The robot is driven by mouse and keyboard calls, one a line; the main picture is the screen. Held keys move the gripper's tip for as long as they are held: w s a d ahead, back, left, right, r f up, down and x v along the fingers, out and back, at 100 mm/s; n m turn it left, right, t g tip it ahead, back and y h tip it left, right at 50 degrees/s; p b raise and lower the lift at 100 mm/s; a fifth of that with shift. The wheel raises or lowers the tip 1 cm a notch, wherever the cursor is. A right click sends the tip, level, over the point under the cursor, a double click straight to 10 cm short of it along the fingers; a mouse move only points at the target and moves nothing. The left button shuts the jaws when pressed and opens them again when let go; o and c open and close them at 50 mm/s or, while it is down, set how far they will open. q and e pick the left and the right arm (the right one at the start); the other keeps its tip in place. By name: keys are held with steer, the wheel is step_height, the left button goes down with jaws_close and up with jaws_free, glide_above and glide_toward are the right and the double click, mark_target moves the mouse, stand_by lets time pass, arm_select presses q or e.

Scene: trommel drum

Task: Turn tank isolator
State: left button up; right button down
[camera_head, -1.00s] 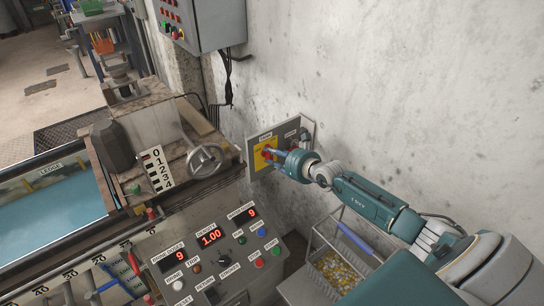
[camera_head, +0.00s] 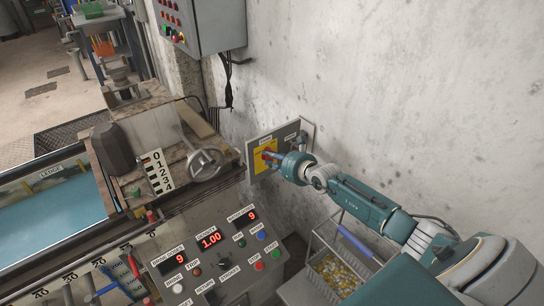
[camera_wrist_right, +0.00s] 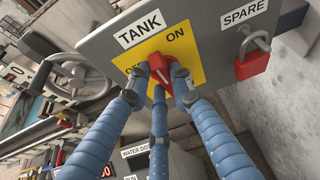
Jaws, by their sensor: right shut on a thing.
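The tank isolator is a red rotary knob (camera_wrist_right: 160,68) on a yellow plate (camera_wrist_right: 190,62) under a TANK label in the right wrist view. ON is readable above the knob; the OFF word is partly hidden by a finger. My right gripper (camera_wrist_right: 157,80) is shut on the knob, with blue fingers on both sides and one below. The knob's exact angle is hard to read between the fingers. In the head view my right gripper (camera_head: 277,158) reaches the yellow plate on the wall panel (camera_head: 299,129). My left gripper is not in view.
A red padlocked SPARE switch (camera_wrist_right: 250,62) sits right of the tank isolator on the same panel. A handwheel (camera_head: 205,163) and a button console (camera_head: 222,250) stand to the left. A wire basket (camera_head: 335,270) is below my right arm.

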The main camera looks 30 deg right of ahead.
mark_target(266, 158)
steer(key=n+h+p, duration=0.1)
steer(key=p, duration=0.2)
steer(key=a+n+h+p, duration=0.1)
steer(key=p, duration=0.2)
steer(key=shift+n+p, duration=0.3)
steer(key=shift+n, duration=0.1)
steer(key=n+h, duration=0.1)
steer(key=f+n+p, duration=0.1)
steer(key=shift+a+n+t+h, duration=0.15)
steer(key=shift+n+t+h, duration=0.15)
steer(key=shift+t+h, duration=0.1)
steer(key=shift+a+f+n+h+b, duration=0.1)
steer(key=shift+f+n+h+b, duration=0.2)
steer(key=shift+n, duration=0.3)
steer(key=shift+f+n+t+h+b, duration=0.35)
steer(key=shift+n+t+h+b, duration=0.15)
steer(key=shift+n+b, duration=0.5)
steer(key=shift+f+n+t+h+b, duration=0.15)
steer(key=shift+n+t+h+b, duration=0.25)
steer(key=shift+n+b, duration=0.75)
steer(key=shift+f+n+t+h+b, duration=0.15)
steer(key=shift+n+t+b, duration=0.35)
steer(key=shift+n+b, duration=0.6)
steer(key=shift+r, duration=0.1)
